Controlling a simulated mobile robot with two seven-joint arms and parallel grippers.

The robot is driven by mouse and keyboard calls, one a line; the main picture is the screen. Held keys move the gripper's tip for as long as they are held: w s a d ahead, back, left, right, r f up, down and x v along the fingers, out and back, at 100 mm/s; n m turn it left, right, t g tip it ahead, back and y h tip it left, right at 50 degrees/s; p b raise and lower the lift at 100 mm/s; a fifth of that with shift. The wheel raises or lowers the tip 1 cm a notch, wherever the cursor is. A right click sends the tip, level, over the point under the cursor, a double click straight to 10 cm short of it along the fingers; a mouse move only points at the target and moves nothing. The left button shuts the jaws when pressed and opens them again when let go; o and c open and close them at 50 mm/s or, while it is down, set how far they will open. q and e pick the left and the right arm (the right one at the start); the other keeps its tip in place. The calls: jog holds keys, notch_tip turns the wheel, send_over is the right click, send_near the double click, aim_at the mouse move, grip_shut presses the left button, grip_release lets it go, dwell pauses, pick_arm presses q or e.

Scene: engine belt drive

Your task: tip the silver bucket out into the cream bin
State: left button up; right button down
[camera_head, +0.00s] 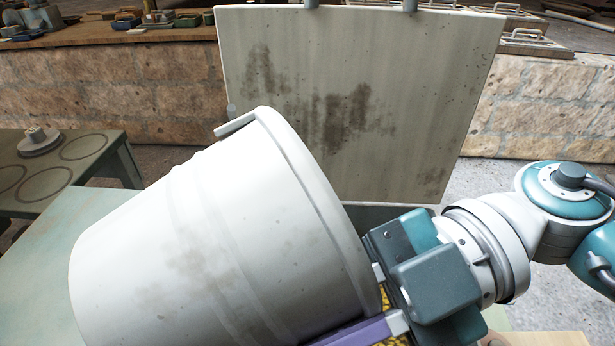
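The silver bucket (215,240) fills the lower left and centre, pale and stained. It lies tilted, its closed end to the left and its wide rim to the right. Its mouth faces away from me, so the inside and any contents are hidden. My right gripper (382,300) comes in from the right and is shut at the bucket's rim; a purple part and a yellow patch show there. My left gripper is not in view. A cream, stained flat panel (400,100) stands behind the bucket; I cannot tell whether it belongs to the cream bin. No bin opening shows.
A green table (75,165) with ring marks and a round grey part (40,141) stands at the left. A low stone wall (130,90) with a cluttered top runs across the back. Grey floor (480,180) shows at the right.

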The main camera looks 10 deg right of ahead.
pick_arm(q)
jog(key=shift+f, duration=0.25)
pick_arm(e)
jog(key=shift+d, duration=0.1)
dwell(0.3)
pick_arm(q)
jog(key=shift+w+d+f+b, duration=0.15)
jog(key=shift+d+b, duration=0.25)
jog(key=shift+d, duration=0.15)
pick_arm(e)
jog(key=shift+w+d+y, duration=0.15)
jog(key=shift+d+y, duration=0.15)
jog(key=shift+y, duration=0.1)
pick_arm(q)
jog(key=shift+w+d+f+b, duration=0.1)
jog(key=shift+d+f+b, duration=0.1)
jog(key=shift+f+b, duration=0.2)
pick_arm(e)
jog(key=shift+d, duration=0.15)
dwell(0.5)
